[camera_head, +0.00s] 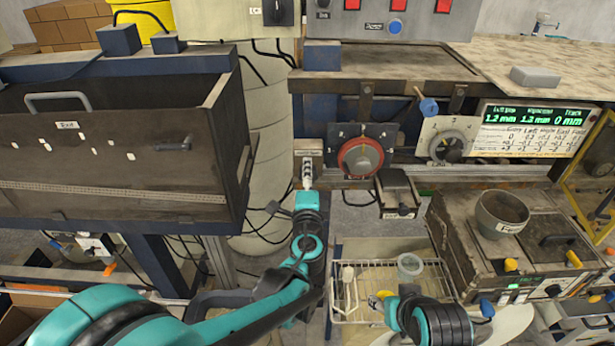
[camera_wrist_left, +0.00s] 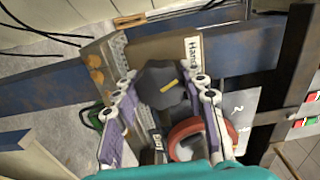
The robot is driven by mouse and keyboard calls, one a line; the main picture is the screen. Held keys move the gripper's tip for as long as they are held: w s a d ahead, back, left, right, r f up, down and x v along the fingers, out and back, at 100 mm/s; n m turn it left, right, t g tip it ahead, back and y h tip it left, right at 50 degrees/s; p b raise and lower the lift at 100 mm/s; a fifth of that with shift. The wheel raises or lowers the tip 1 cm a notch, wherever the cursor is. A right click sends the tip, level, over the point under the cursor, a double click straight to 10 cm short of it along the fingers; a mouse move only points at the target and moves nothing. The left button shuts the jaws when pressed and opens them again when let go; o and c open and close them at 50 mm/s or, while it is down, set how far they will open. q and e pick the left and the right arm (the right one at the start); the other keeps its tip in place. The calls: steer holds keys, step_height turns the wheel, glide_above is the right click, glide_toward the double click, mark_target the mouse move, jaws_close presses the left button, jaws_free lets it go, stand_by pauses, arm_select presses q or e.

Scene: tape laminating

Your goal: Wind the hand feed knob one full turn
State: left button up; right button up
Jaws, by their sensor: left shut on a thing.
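The hand feed knob (camera_wrist_left: 160,84) is dark grey with a yellow mark on its face, beside a label reading "Hand" in the left wrist view. My left gripper (camera_wrist_left: 167,88) is shut on it, with one finger on each side. In the head view my left gripper (camera_head: 307,180) reaches up to a small plate left of the red-ringed dial and hides most of the knob.
The red-ringed dial (camera_head: 361,157) is close on the right of my left gripper. A black-topped box (camera_head: 397,193) juts out beyond it. A wire basket (camera_head: 345,312) is below. A large brown cabinet (camera_head: 110,150) is at left.

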arm_select(q)
steer(key=m, duration=0.5)
steer(key=shift+b, duration=0.3)
stand_by(0.4)
steer(key=o, duration=1.2)
steer(key=shift+c, duration=0.2)
steer(key=s, duration=1.2)
